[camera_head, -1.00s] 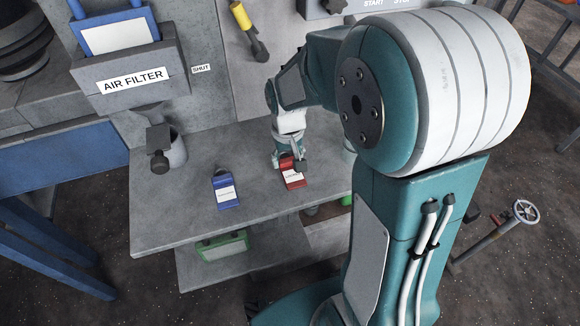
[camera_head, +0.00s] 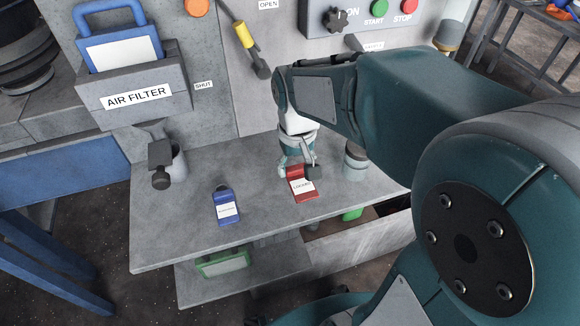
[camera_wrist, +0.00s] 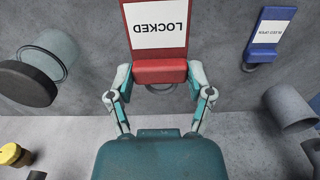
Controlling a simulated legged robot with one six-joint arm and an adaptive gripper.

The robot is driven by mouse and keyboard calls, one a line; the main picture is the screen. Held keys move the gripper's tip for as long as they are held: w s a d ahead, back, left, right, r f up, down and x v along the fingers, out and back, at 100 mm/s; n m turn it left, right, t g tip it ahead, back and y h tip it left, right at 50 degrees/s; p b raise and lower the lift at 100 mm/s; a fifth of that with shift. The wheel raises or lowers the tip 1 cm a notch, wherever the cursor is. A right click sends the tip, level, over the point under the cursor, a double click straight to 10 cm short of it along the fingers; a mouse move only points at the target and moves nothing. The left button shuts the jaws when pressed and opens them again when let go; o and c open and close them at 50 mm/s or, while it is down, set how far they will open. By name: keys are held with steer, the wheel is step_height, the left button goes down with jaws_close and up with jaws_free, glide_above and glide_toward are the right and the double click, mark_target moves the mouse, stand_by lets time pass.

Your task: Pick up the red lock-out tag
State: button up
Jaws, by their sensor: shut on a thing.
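The red lock-out tag (camera_head: 302,184) has a white label and is over the grey shelf in the head view. In the wrist view the red tag (camera_wrist: 160,70) shows its label reading LOCKED, upside down. My gripper (camera_wrist: 160,85) has one teal finger on each side of the tag's thick red end, shut on it. In the head view my gripper (camera_head: 297,166) is at the tag's far end and partly hides it. I cannot tell whether the tag touches the shelf.
A blue tag (camera_head: 226,207) lies to the left on the grey shelf (camera_head: 165,235). A grey cylinder (camera_head: 355,163) stands right of my gripper. A panel with a black knob (camera_head: 336,19) and buttons is behind. A lower shelf holds a green-framed item (camera_head: 222,263).

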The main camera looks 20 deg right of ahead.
steer(key=s+r, duration=0.1)
steer(key=s, duration=0.2)
steer(key=s+r, duration=0.2)
steer(key=s, duration=0.1)
steer(key=s+r, duration=0.1)
steer(key=s, duration=0.2)
steer(key=shift+s+r, duration=0.2)
steer(key=shift+s, duration=0.05)
steer(key=shift+w, duration=0.1)
stand_by(0.4)
